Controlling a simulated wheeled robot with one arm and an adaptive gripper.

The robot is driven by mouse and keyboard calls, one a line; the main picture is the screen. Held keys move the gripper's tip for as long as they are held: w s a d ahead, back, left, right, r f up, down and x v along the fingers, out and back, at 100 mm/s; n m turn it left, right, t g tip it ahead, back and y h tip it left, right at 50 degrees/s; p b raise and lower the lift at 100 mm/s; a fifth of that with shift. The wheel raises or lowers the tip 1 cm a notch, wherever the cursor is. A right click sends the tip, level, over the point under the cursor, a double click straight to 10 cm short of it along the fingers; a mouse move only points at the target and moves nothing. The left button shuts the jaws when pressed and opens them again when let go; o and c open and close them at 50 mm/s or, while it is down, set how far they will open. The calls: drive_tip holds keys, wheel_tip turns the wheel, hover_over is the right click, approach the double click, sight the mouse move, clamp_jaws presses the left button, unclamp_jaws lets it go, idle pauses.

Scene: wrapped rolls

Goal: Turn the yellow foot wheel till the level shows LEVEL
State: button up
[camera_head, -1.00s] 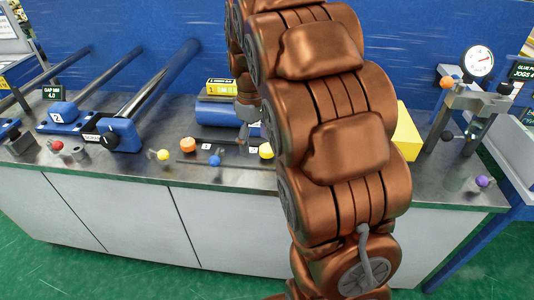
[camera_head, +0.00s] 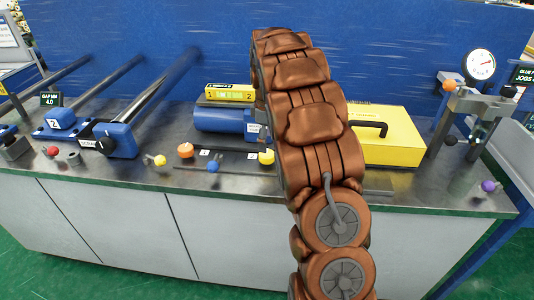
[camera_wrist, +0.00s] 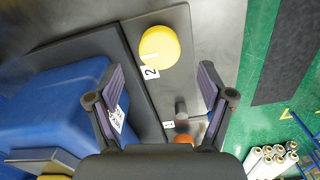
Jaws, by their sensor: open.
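The yellow foot wheel (camera_head: 266,157), beside the tag 2, is partly covered by my arm in the head view. In the wrist view the yellow wheel (camera_wrist: 160,44) lies ahead of my open, empty gripper (camera_wrist: 160,72), roughly between the lines of the fingers; I see no contact. The head view hides my gripper behind my arm. The orange wheel (camera_head: 186,150), by tag 1, also shows low in the wrist view (camera_wrist: 183,139). The yellow level (camera_head: 229,93), marked 1 and 2, sits above the blue motor (camera_head: 218,119); its small dark display is too small to read.
A yellow case (camera_head: 385,143) with a black handle stands right of my arm. A dial gauge stand (camera_head: 481,64) is farther right. Ball-ended levers with a yellow ball (camera_head: 160,160) and a blue ball (camera_head: 213,166) lie near the bench's front. Blue clamps (camera_head: 118,140) stand left.

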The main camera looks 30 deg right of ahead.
sight(267, 154)
wheel_tip(267, 154, down, 6)
drive_tip(key=shift+r+p, duration=0.1)
drive_tip(key=shift+p, duration=0.65)
drive_tip(key=shift+c, duration=0.3)
drive_tip(key=c, duration=1.1)
drive_tip(key=shift+f+m+b, duration=0.2)
drive_tip(key=shift+m+b, duration=0.2)
drive_tip(key=shift+b, duration=0.05)
